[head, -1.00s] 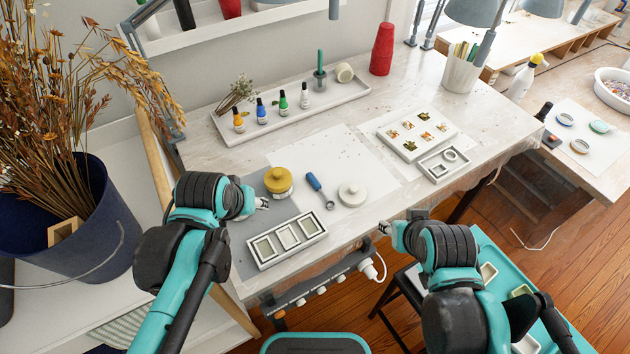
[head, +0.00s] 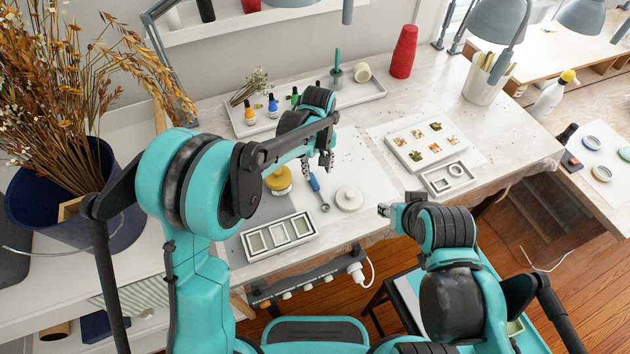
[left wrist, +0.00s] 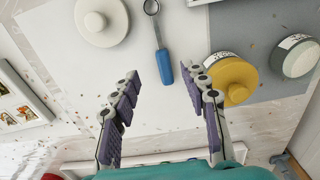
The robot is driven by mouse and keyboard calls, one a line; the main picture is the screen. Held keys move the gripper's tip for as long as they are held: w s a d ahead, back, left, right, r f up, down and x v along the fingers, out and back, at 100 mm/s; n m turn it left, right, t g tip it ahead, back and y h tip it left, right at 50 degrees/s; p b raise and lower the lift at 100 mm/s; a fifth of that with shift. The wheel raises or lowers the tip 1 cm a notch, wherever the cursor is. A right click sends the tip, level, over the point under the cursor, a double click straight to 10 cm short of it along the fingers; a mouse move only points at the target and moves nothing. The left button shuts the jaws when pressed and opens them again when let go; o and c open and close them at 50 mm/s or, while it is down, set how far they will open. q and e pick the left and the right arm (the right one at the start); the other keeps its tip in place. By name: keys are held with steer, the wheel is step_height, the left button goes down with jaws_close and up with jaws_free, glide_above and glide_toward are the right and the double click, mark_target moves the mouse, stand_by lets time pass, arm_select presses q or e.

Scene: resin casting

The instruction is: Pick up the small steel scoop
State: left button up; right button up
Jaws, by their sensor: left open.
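The small steel scoop (head: 319,192) lies on the white sheet, its blue handle pointing away from me and its round steel bowl nearer. In the left wrist view the scoop's blue handle (left wrist: 164,68) shows between the fingers, with its bowl at the top edge. My left gripper (head: 318,168) points down over the handle end. It is open and empty, a finger on each side of the handle in the left wrist view (left wrist: 163,82); its height above the table is hard to tell. My right gripper (head: 384,210) is off the table's front edge, its jaws too small to judge.
A mustard-lidded jar (head: 279,181) stands close left of the scoop. A round white lid (head: 348,199) lies right of it. A three-part mould (head: 279,237) is nearer the front edge. A bottle tray (head: 367,97) stands behind. The white sheet is otherwise mostly clear.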

mark_target(316, 185)
arm_select(q)
step_height(316, 185, down, 3)
steer(key=shift+r+b, duration=0.15)
steer(key=shift+b, duration=0.2)
steer(key=f, duration=0.2)
steer(key=f+b, duration=0.1)
steer(key=f, duration=0.2)
steer(key=shift+w+a+f+b, duration=0.2)
steer(key=shift+a+f+b, duration=0.05)
steer(key=shift+f+b, duration=0.05)
steer(key=shift+r, duration=0.1)
jaws_close()
